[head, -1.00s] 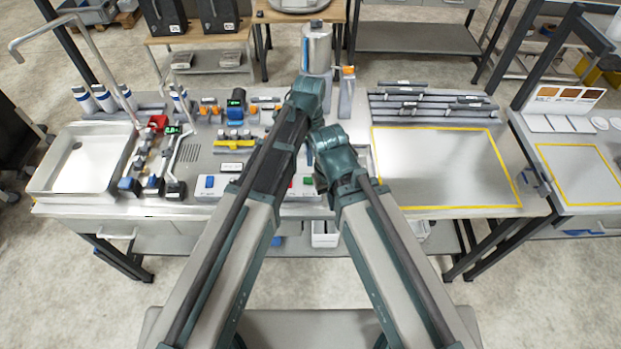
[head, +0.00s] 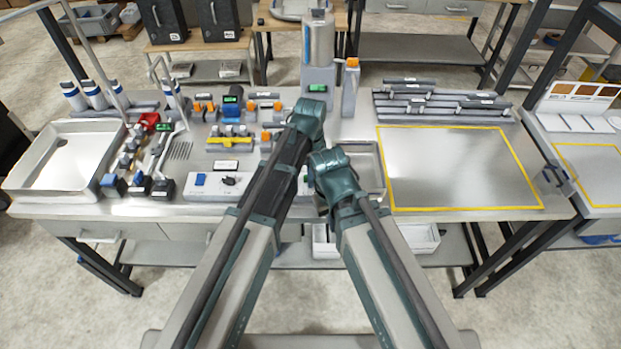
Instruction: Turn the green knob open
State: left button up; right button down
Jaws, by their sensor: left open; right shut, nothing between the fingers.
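A white control panel (head: 213,190) lies at the front of the bench. It bears a blue switch (head: 200,180) and a black knob (head: 230,181). A small green part (head: 306,178) shows at its right end, between my arms; I cannot tell whether it is the green knob. My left arm covers the panel's middle. My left gripper (head: 300,126) is open, above the bench behind the panel, with its fingers mostly hidden by the wrist. My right gripper (head: 322,198) is shut and empty, low near the panel's right end, its fingertips hardly visible.
A metal sink (head: 62,160) and several blue-capped bottles (head: 95,95) stand left. A tall steel dispenser (head: 318,45) rises behind my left gripper. The yellow-outlined area (head: 460,165) at right is clear. Slim racks (head: 440,105) stand behind it.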

pick_arm(q)
grip_shut()
jog(key=shift+n, duration=0.3)
dwell(0.3)
jog(key=n, duration=0.3)
jog(key=shift+n, duration=0.3)
jog(key=n, duration=0.4)
jog(key=shift+n, duration=0.3)
jog(key=n, duration=0.4)
jog(key=shift+n, duration=2.5)
